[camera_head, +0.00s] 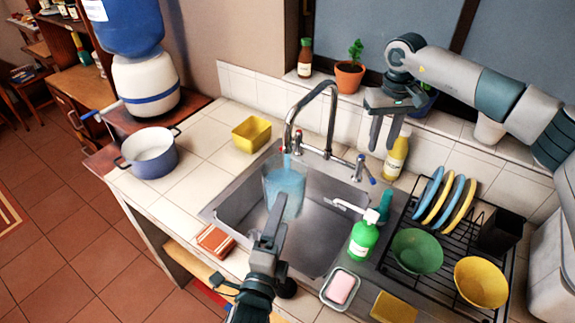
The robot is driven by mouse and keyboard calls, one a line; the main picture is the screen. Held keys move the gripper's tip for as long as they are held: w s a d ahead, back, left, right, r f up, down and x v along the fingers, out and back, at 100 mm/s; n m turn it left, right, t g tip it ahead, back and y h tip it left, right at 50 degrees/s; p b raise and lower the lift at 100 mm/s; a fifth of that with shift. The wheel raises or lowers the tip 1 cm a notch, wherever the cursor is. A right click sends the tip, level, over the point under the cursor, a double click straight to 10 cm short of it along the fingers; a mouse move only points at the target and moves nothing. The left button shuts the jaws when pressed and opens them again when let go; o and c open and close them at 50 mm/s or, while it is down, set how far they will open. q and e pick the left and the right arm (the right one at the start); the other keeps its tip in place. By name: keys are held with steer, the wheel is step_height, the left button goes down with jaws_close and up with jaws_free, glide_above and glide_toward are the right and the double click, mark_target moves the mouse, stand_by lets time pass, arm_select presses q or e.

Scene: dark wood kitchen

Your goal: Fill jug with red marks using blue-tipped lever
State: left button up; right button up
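A clear jug (285,180) stands upright under the tap spout (288,142), over the left of the sink. Its contents look blue, and a short blue stream shows at the spout. Red marks cannot be made out. My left gripper (273,215) comes from below and appears shut on the jug's near side; the handle is hidden. The blue-tipped lever (363,168) is right of the tap. A red-tipped lever (297,138) is beside the spout. My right gripper (384,140) is open and empty, pointing down above and behind the blue-tipped lever, apart from it.
A green soap bottle (363,240) and a soap dish (341,290) stand right of the sink (238,192). A dish rack (437,272) holds plates and bowls. A yellow tub (251,134) and a blue pot (150,155) are at left. A potted plant (350,77) is on the sill.

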steer(key=shift+r, duration=0.1)
steer(key=shift+c, duration=0.3)
jaws_close()
arm_select(q)
steer(key=shift+d+v, duration=0.2)
steer(key=shift+v, duration=2.25)
arm_select(e)
steer(key=w+d+f+m+y, duration=0.2)
steer(key=d+m, duration=0.7)
steer(key=m, duration=0.9)
steer(key=shift+w+y, duration=0.2)
steer(key=shift+y, duration=0.2)
arm_select(q)
steer(key=shift+r, duration=0.2)
arm_select(e)
steer(key=shift+f, duration=0.1)
